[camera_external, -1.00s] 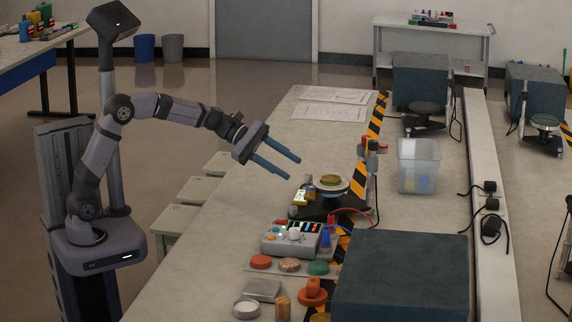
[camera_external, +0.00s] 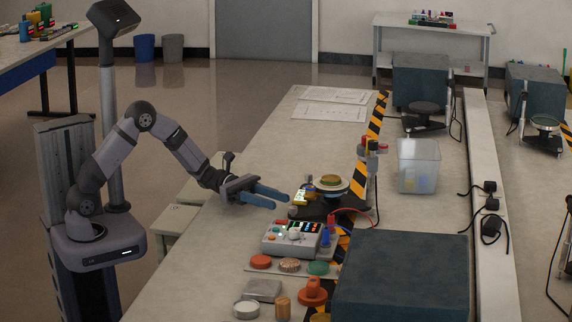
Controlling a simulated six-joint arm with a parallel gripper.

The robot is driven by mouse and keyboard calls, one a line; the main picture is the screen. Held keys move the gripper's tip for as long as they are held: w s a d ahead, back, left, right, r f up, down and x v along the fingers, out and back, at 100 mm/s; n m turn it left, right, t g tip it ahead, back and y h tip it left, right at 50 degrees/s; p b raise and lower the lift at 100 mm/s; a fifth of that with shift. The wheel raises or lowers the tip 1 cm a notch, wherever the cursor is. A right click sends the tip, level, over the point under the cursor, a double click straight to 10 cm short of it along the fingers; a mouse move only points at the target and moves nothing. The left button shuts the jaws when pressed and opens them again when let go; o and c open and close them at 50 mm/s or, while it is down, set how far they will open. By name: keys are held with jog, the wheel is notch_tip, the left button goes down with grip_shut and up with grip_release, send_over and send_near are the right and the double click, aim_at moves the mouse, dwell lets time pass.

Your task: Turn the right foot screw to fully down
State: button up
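A dark apparatus base (camera_external: 345,203) stands on the bench and carries a round pale plate (camera_external: 336,188) with a brown and green disc on it. Small yellowish parts (camera_external: 301,197) and a small knob (camera_external: 292,211) show at its left side. I cannot tell which of these is the right foot screw, or how far it is turned. My gripper (camera_external: 282,201) is low over the bench, just left of the apparatus, with its blue fingers pointing right. The fingers are apart with nothing visible between them. Contact with the knob cannot be told.
A grey control box (camera_external: 291,238) with buttons and posts stands in front of the apparatus. Coloured discs (camera_external: 289,265) and small weights lie nearer. A clear bin (camera_external: 419,166) stands to the right. A large dark block (camera_external: 400,280) fills the front right. The bench behind is mostly clear.

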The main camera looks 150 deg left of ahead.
aim_at(290, 206)
jog(key=shift+f, duration=0.25)
jog(key=shift+x, duration=3.7)
grip_shut()
